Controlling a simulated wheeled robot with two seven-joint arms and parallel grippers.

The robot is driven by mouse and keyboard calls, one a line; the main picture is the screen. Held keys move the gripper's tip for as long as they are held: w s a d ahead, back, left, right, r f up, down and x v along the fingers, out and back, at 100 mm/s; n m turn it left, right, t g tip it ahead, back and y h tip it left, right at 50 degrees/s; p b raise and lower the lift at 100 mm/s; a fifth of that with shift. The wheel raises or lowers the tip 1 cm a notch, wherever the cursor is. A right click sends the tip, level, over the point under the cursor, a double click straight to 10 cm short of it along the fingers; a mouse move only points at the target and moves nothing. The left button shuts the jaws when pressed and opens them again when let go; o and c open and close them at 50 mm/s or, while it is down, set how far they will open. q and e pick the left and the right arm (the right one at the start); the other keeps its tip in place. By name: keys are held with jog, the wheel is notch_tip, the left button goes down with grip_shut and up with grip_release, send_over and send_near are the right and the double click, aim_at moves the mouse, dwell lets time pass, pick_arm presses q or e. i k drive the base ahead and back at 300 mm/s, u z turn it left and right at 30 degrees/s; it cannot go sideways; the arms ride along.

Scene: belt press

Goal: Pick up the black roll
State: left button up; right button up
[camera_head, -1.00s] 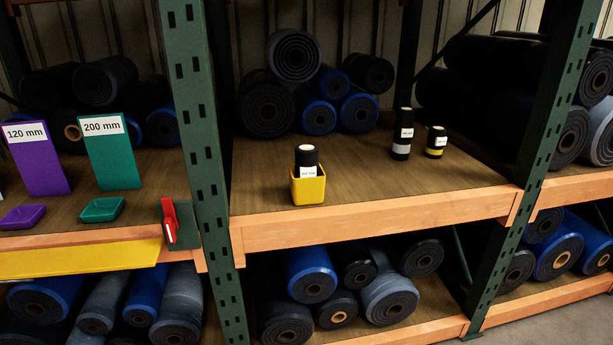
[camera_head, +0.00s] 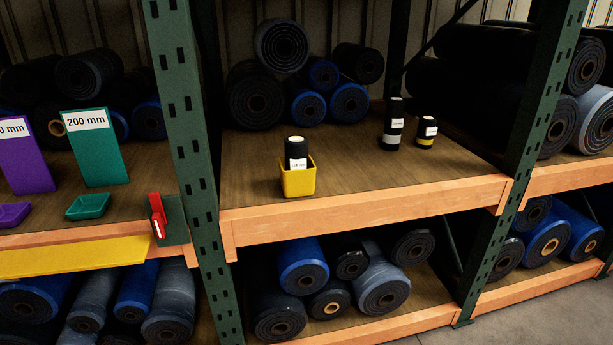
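A small black roll (camera_head: 296,149) with a white label stands upright in a yellow open-topped box (camera_head: 298,183) on the middle shelf. Its lower part is hidden by the box. Two more small black rolls stand upright farther back on the right of the same shelf. The taller roll (camera_head: 393,121) has a white label and a pale grey band. The shorter roll (camera_head: 427,131) has a white label and a yellow band. Neither of my grippers is in view.
The wooden shelf (camera_head: 360,178) is clear between the box and the two rolls, with an orange beam (camera_head: 370,215) along its front. Large rolls lie stacked behind and below. A green post (camera_head: 181,130) stands left, beside a red-handled item (camera_head: 157,215) and a teal tray (camera_head: 88,206).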

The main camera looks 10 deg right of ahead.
aim_at(296, 146)
jog(key=z, duration=0.65)
jog(key=i, duration=1.55)
jog(key=u, duration=0.75)
jog(key=k, duration=1)
jog(key=z, duration=1.35)
jog(key=i, duration=0.9)
jog(key=u, duration=0.4)
